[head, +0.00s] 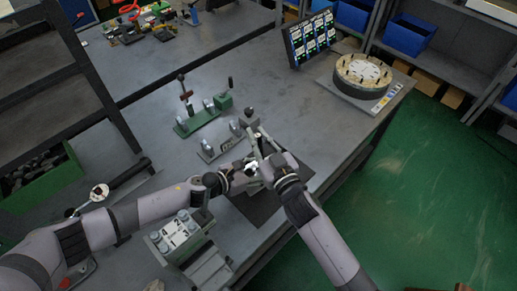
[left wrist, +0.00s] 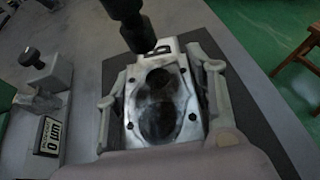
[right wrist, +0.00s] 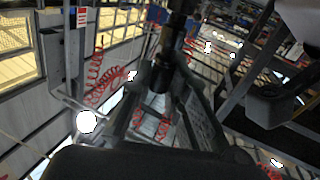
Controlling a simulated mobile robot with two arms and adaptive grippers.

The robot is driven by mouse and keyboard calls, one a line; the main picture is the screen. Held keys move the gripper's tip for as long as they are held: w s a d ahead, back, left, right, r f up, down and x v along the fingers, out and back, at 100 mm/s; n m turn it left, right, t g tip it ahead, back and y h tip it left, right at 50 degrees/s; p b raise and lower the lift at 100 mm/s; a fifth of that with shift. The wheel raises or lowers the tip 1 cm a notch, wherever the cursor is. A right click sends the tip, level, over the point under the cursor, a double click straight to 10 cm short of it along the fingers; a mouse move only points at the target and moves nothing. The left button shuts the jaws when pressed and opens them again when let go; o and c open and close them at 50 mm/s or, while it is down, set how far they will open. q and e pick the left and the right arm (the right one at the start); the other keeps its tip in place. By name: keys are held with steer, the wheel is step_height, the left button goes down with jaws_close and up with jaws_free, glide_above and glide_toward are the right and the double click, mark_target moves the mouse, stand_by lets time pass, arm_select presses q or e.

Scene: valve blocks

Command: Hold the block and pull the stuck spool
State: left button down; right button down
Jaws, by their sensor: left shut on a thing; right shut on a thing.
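My left gripper (left wrist: 160,95) is shut on the valve block (left wrist: 160,85), a pale metal body with dark round openings and small bolt holes, with one finger on each side of it. In the head view the left gripper (head: 254,168) is low over the dark mat, and the arms largely hide the block. A dark cylindrical rod (left wrist: 125,15), perhaps the spool, comes down to the block's far edge. My right gripper (right wrist: 163,75) is shut around a similar dark rod (right wrist: 176,25). I cannot tell how far the spool sits inside the block.
A dark mat (head: 255,206) lies under the work. A gauge with a black knob and a small display (left wrist: 50,135) stands beside it. A green fixture (head: 200,122) is behind, a grey valve block (head: 180,236) in front. A round tray (head: 363,75) sits far right.

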arm_select(q)
steer(key=shift+s+f, duration=0.15)
arm_select(e)
step_height(320, 180, up, 3)
steer(key=shift+r, duration=0.15)
arm_select(q)
steer(key=c, duration=1.1)
jaws_free()
steer(key=o, duration=0.4)
steer(key=shift+s+a, duration=0.1)
arm_select(e)
steer(key=shift+s+a, duration=0.1)
arm_select(q)
steer(key=shift+o, duration=0.3)
